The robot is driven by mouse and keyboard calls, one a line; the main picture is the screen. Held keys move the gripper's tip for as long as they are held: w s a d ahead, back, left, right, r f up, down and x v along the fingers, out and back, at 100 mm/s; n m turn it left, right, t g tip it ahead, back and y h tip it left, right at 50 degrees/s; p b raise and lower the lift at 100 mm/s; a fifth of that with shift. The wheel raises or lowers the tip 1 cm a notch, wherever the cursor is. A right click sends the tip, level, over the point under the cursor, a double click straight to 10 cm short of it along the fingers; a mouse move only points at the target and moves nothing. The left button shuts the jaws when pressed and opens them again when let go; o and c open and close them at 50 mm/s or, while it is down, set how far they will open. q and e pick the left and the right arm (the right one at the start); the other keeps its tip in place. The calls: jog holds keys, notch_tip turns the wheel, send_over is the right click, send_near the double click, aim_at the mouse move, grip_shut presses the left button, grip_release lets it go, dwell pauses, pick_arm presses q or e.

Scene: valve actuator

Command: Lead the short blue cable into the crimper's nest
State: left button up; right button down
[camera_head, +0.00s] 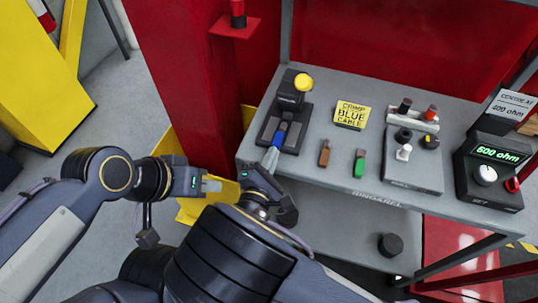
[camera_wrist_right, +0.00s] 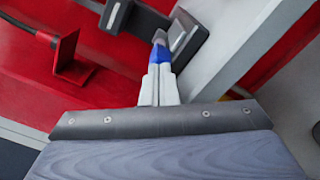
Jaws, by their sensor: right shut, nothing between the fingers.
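The crimper (camera_head: 292,92) is a black press with a yellow knob, standing at the left end of the grey bench. The short blue cable (camera_head: 281,132) lies at the front of its base, pointing toward the press. My right gripper (camera_head: 273,152) is shut, with its fingertips right at the cable's near end and nothing between them. In the right wrist view the blue cable (camera_wrist_right: 159,58) sits just beyond the fingertips (camera_wrist_right: 158,72); I cannot tell whether they touch it. The nest is hidden. My left gripper (camera_head: 212,185) hangs left of the bench, its finger gap unclear.
A yellow sign (camera_head: 351,115) reads "CRIMP BLUE CABLE". Brown (camera_head: 324,153) and green (camera_head: 359,163) pieces lie on the bench right of my right gripper. A terminal panel (camera_head: 413,155) and a meter reading 600 ohm (camera_head: 490,170) stand further right. A red column (camera_head: 190,80) rises left of the bench.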

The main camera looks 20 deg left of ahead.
pick_arm(q)
jog(key=shift+f, duration=0.2)
pick_arm(e)
jog(key=shift+w, duration=0.6)
pick_arm(q)
jog(key=shift+s, duration=0.15)
pick_arm(e)
jog(key=shift+w, duration=0.15)
pick_arm(q)
jog(key=shift+b, duration=0.3)
